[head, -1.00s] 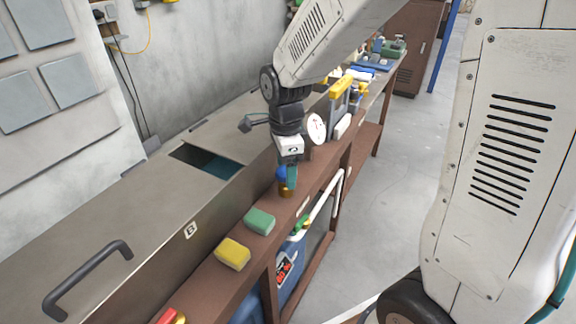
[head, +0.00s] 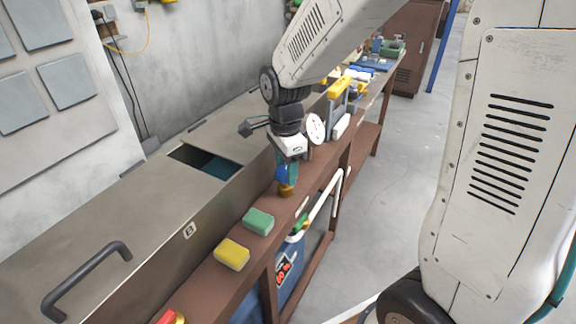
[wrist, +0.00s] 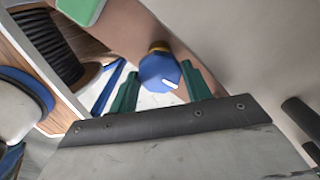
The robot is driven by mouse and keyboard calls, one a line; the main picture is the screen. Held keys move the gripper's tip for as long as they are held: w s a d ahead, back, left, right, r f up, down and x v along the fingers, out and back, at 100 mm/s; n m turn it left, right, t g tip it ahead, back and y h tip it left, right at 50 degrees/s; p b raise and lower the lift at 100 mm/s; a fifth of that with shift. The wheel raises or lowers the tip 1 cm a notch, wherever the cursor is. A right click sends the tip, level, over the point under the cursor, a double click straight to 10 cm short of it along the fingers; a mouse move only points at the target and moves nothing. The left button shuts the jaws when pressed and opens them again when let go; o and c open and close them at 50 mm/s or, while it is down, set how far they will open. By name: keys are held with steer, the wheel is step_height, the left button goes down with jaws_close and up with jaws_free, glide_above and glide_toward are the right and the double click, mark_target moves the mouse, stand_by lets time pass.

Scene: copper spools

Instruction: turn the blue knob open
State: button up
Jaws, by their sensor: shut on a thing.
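The blue knob (head: 281,174) sits on a brass fitting (head: 287,190) on the brown bench ledge. In the wrist view the blue knob (wrist: 160,72) has a white mark on its face, pointing to the lower right. My gripper (head: 287,172) reaches down over it from above. In the wrist view my gripper's green fingers (wrist: 158,88) stand on either side of the knob, shut on it. The far sides of the knob are hidden.
A green block (head: 258,221) and a yellow block (head: 232,253) lie on the ledge nearer me. A round white gauge (head: 315,128) stands just behind my gripper. A grey cabinet with an opening (head: 195,158) borders the ledge on the left.

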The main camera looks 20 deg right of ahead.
steer(key=n, duration=0.4)
steer(key=shift+w+a+r, duration=0.1)
steer(key=shift+w+r, duration=0.05)
steer(key=n, duration=0.8)
steer(key=shift+n, duration=0.3)
steer(key=n, duration=0.3)
steer(key=shift+n, duration=0.4)
steer(key=n, duration=1.3)
steer(key=shift+n, duration=0.3)
